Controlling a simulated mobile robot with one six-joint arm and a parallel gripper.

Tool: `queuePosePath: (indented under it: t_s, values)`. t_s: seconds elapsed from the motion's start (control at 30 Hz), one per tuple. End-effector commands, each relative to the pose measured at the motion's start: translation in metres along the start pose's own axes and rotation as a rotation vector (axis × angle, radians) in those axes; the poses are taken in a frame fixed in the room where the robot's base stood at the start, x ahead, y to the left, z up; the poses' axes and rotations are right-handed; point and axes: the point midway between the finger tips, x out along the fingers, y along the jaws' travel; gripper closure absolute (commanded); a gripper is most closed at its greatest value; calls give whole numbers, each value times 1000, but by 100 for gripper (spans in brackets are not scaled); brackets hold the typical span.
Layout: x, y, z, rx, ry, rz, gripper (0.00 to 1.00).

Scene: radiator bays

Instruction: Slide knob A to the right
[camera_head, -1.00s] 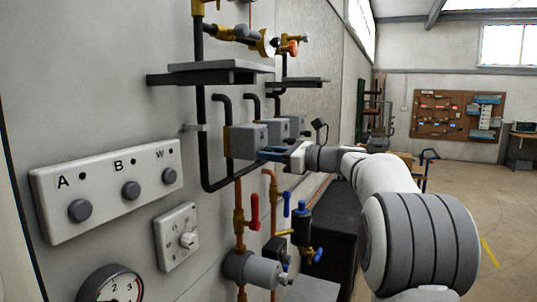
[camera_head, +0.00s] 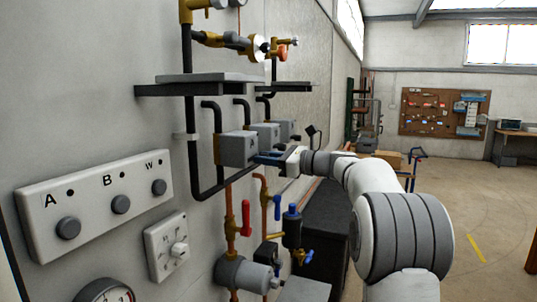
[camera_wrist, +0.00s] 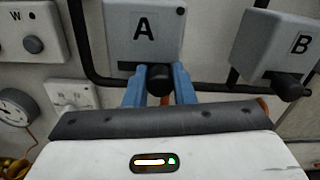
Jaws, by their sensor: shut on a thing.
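In the wrist view, a grey box marked A (camera_wrist: 143,38) carries a black knob, knob A (camera_wrist: 160,79), low on its front, right of the box's middle. A short dark slot shows left of the knob. The blue fingers of my gripper (camera_wrist: 159,86) stand on either side of the knob, shut on it. In the head view, box A (camera_head: 234,149) is on the wall pipework and my gripper (camera_head: 268,158) reaches its front from the right. The knob itself is hidden there.
A grey box marked B (camera_wrist: 277,45) with its own black knob (camera_wrist: 289,87) is close on the right. A black pipe runs under both boxes. A panel with round buttons (camera_head: 95,205) is at left. Red (camera_head: 246,217) and blue (camera_head: 277,208) valve handles are below. Open floor lies right.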

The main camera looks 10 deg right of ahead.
Motion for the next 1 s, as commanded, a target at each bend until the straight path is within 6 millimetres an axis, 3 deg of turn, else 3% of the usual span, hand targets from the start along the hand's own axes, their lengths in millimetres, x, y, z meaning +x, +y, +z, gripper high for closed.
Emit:
queuePosePath:
  t_s: [0.33, 0.37, 0.6, 0.87, 1.0]
  values:
    - [6, 0, 2, -4, -4, 4, 100]
    - [7, 0, 2, -4, -5, 4, 75]
    - [9, 2, 2, -2, -4, 10, 55]
    - [8, 3, 1, -2, -3, 13, 55]
    - [-8, 2, -1, -3, -3, 10, 55]
